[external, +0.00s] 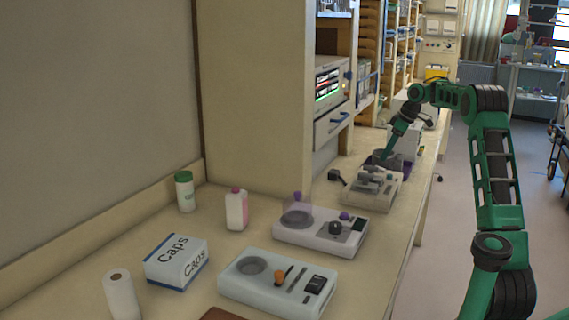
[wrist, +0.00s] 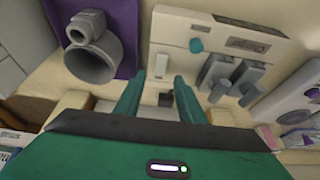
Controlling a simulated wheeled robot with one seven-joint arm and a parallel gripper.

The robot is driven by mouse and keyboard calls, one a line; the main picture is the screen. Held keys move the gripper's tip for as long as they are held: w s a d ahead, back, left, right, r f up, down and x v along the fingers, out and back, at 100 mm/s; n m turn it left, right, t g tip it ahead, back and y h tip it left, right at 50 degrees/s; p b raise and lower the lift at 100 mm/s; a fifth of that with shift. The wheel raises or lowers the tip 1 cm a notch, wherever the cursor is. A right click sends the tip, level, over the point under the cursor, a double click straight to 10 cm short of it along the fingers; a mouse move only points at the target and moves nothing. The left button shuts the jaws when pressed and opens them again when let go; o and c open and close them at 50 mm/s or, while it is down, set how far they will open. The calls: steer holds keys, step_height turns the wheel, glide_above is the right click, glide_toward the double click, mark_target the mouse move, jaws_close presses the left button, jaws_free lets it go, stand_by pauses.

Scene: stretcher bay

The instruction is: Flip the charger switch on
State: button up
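The charger is a beige box (external: 357,197) on the counter, with grey upright parts on top. In the wrist view its pale panel (wrist: 170,27) carries an upside-down label, a teal knob (wrist: 196,45) and two grey units (wrist: 215,73). A small whitish rocker-like piece (wrist: 160,65), possibly the switch, is at the panel's near edge; its on or off position is unclear. My gripper (wrist: 159,78) has its two green fingers apart, with the tips close beside this piece; contact cannot be told. In the external view my gripper (external: 386,155) is low behind the charger.
A purple mat (wrist: 126,60) with a grey cup-shaped part (wrist: 92,55) lies left of the charger in the wrist view. In the external view, a small black block (external: 334,175) and a white device with purple knob (external: 318,232) stand nearby. Shelving rises behind.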

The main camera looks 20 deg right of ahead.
mark_target(381, 168)
steer(key=shift+x, duration=2.6)
steer(key=shift+c, duration=0.6)
